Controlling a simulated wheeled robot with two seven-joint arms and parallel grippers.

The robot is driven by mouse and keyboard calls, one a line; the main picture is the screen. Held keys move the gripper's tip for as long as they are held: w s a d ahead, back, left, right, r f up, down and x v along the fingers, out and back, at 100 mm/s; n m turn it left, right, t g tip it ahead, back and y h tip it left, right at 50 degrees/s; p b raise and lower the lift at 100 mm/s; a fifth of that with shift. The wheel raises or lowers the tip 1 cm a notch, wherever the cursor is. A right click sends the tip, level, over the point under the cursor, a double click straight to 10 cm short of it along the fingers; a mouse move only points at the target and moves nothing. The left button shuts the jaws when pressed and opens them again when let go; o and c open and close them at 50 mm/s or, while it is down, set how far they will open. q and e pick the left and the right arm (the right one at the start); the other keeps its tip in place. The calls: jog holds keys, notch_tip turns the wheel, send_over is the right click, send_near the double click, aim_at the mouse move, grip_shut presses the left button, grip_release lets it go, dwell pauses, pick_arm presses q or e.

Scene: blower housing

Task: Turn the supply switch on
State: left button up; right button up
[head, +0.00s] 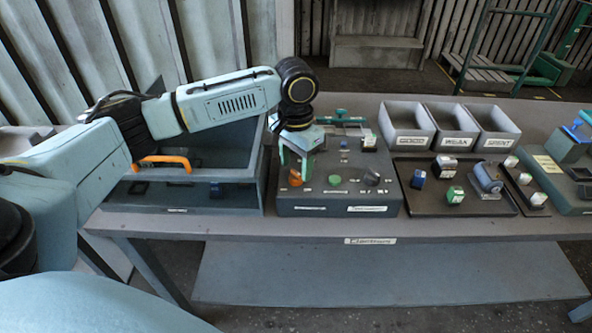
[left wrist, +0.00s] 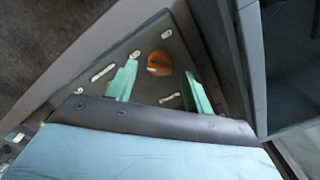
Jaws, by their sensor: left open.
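The orange rotary knob (head: 295,179), which I take for the supply switch, sits at the left front of the grey control panel (head: 338,210). It also shows in the left wrist view as a round orange knob (left wrist: 159,62) with a darker middle. My left gripper (head: 294,168) points down over that corner of the panel. Its green fingers are apart and empty. In the left wrist view the knob shows beyond and between the fingertips (left wrist: 158,71); I cannot tell the exact height gap. My right gripper is not in view.
A green button (head: 334,181) and a dark knob (head: 371,178) sit to the right on the panel. A blue-grey open box (head: 235,195) with an orange handle (head: 162,160) stands close on the left. A tray of parts (head: 428,208) and labelled bins (head: 408,145) are on the right.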

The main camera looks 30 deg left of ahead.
aim_at(296, 177)
pick_arm(q)
jog(key=shift+f, duration=1.1)
